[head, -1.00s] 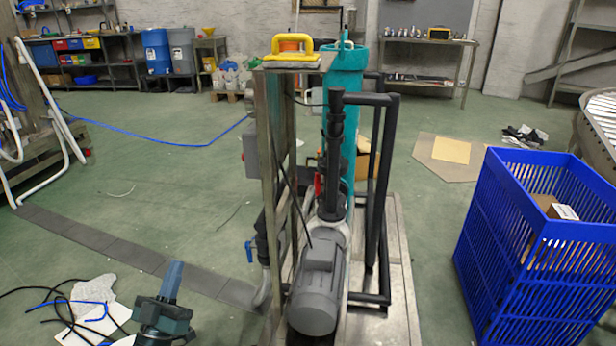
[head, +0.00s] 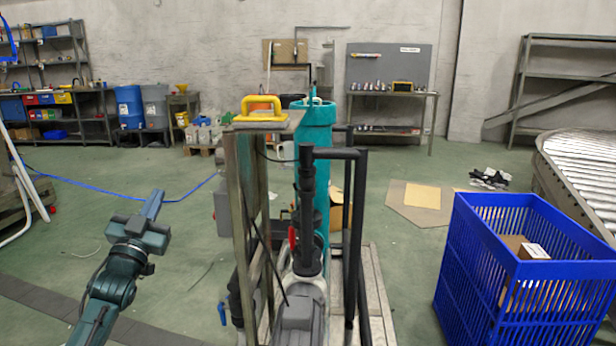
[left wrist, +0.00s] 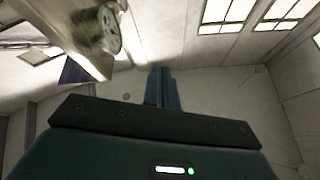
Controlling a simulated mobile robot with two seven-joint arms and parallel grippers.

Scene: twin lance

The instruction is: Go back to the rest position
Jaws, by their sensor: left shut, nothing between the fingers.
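My left gripper (head: 153,204) is at the left of the head view, raised over the green floor, with its fingers pointing up. Its fingers are together with nothing between them. In the left wrist view the closed fingers (left wrist: 162,88) stand out against a pale wall and windows. The gripper is apart from the pump stand, to the left of it. My right arm and gripper are not in view.
The pump stand (head: 240,185) with a teal cylinder (head: 315,165) and a yellow-handled tool (head: 262,108) on top is at centre. A blue crate (head: 480,265) stands at right, beside a roller conveyor (head: 590,170). Open floor lies left of the stand.

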